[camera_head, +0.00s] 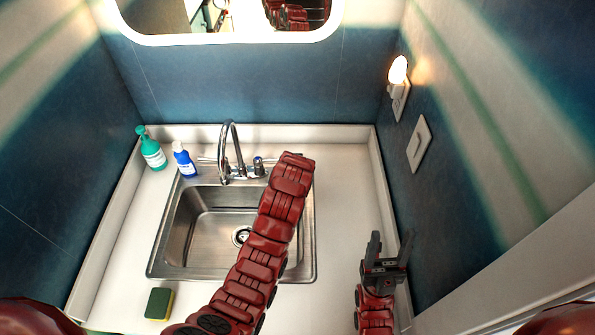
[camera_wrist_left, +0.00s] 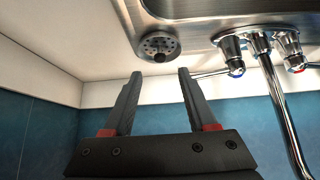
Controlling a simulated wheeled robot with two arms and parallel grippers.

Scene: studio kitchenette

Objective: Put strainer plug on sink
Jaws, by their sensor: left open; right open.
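The strainer plug (camera_wrist_left: 158,46) is a round metal disc with holes and a dark knob. In the left wrist view it lies on the white counter by the rim of the steel sink (camera_wrist_left: 205,10). My left gripper (camera_wrist_left: 160,74) is open and empty, its fingertips pointing toward the plug; I cannot tell how far away they are. In the head view the sink (camera_head: 190,232) shows a round drain (camera_head: 242,236). My left arm reaches across the sink there and hides its gripper; the plug is not visible. My right gripper (camera_head: 388,252) is open and empty, right of the sink.
The faucet (camera_head: 228,150) stands behind the basin, close to my left arm. A green bottle (camera_head: 152,152) and a blue bottle (camera_head: 184,162) stand at the back left. A sponge (camera_head: 159,303) lies at the front left. Walls close in the counter on the left, back and right.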

